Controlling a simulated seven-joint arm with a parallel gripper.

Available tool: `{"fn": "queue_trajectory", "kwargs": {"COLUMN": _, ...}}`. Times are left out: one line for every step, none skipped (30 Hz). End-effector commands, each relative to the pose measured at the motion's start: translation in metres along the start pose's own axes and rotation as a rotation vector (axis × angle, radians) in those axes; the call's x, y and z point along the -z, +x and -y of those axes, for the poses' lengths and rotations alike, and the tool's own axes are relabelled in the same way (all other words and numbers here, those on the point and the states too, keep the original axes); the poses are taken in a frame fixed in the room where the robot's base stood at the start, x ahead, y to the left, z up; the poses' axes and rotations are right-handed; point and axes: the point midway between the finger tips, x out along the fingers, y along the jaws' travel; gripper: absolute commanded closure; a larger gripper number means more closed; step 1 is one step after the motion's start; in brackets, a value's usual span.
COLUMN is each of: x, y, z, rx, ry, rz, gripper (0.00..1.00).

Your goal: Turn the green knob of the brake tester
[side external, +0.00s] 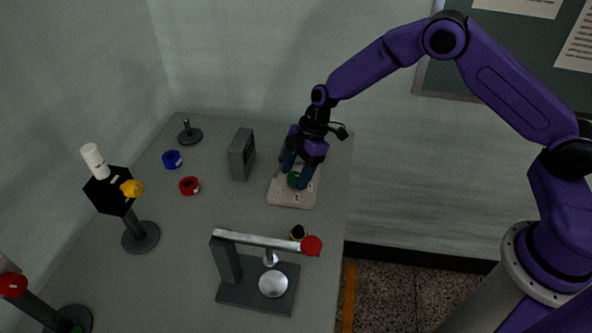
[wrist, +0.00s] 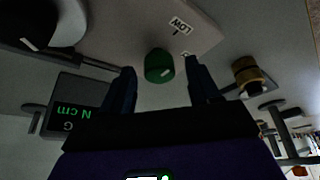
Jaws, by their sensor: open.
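The green knob (side external: 294,179) sits on the beige plate of the brake tester (side external: 291,196). In the wrist view the green knob (wrist: 158,66) shows between my fingertips, beside the "LOW" mark on the plate (wrist: 200,28). My gripper (side external: 297,174) is open and points down over the plate, with one finger on each side of the knob. In the wrist view my gripper (wrist: 162,76) has a visible gap between each finger and the knob. In the side view the fingers hide part of the knob.
A grey display box (side external: 242,154) stands left of the tester. A lever press with a red ball (side external: 312,246) and a black and yellow spool (side external: 298,232) stand in front. Red (side external: 189,186) and blue (side external: 172,159) rings lie to the left. The table's right edge is close.

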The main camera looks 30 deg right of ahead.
Motion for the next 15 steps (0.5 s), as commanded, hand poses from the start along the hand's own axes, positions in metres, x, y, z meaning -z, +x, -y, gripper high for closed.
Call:
{"fn": "queue_trajectory", "kwargs": {"x": 0.0001, "y": -0.0001, "z": 0.0, "rx": 0.0, "ry": 0.0, "rz": 0.0, "gripper": 0.42}}
{"fn": "queue_trajectory", "kwargs": {"x": 0.0001, "y": -0.0002, "z": 0.0, "rx": 0.0, "ry": 0.0, "rz": 0.0, "gripper": 0.52}}
{"fn": "queue_trajectory", "kwargs": {"x": 0.0001, "y": -0.0002, "z": 0.0, "rx": 0.0, "ry": 0.0, "rz": 0.0, "gripper": 0.65}}
{"fn": "queue_trajectory", "kwargs": {"x": 0.0001, "y": -0.0002, "z": 0.0, "rx": 0.0, "ry": 0.0, "rz": 0.0, "gripper": 0.75}}
{"fn": "queue_trajectory", "kwargs": {"x": 0.0001, "y": -0.0002, "z": 0.0001, "rx": 0.0, "ry": 0.0, "rz": 0.0, "gripper": 0.84}}
{"fn": "queue_trajectory", "kwargs": {"x": 0.0001, "y": -0.0002, "z": 0.0001, "rx": 0.0, "ry": 0.0, "rz": 0.0, "gripper": 0.95}}
{"fn": "queue_trajectory", "kwargs": {"x": 0.0001, "y": -0.0003, "z": 0.0001, "rx": 0.001, "ry": 0.0, "rz": 0.0, "gripper": 0.95}}
{"fn": "queue_trajectory", "kwargs": {"x": 0.0001, "y": -0.0003, "z": 0.0001, "rx": 0.001, "ry": 0.0, "rz": 0.0, "gripper": 0.95}}
{"fn": "queue_trajectory", "kwargs": {"x": 0.0001, "y": -0.0003, "z": 0.0002, "rx": 0.001, "ry": 0.001, "rz": 0.0, "gripper": 0.95}}
{"fn": "queue_trajectory", "kwargs": {"x": 0.0001, "y": -0.0003, "z": 0.0002, "rx": 0.0, "ry": 0.001, "rz": 0.0, "gripper": 0.95}}
{"fn": "queue_trajectory", "kwargs": {"x": 0.0001, "y": -0.0004, "z": 0.0003, "rx": 0.0, "ry": 0.003, "rz": 0.0, "gripper": 0.95}}
{"fn": "queue_trajectory", "kwargs": {"x": 0.0001, "y": -0.0004, "z": 0.0004, "rx": -0.001, "ry": 0.006, "rz": 0.0, "gripper": 0.95}}
{"fn": "queue_trajectory", "kwargs": {"x": 0.0002, "y": -0.0004, "z": 0.0004, "rx": -0.002, "ry": 0.009, "rz": 0.0, "gripper": 0.95}}
{"fn": "queue_trajectory", "kwargs": {"x": 0.0002, "y": -0.0005, "z": 0.0005, "rx": -0.004, "ry": 0.014, "rz": 0.0, "gripper": 0.95}}
{"fn": "queue_trajectory", "kwargs": {"x": 0.0003, "y": -0.0006, "z": 0.0005, "rx": -0.008, "ry": 0.023, "rz": 0.0, "gripper": 0.95}}
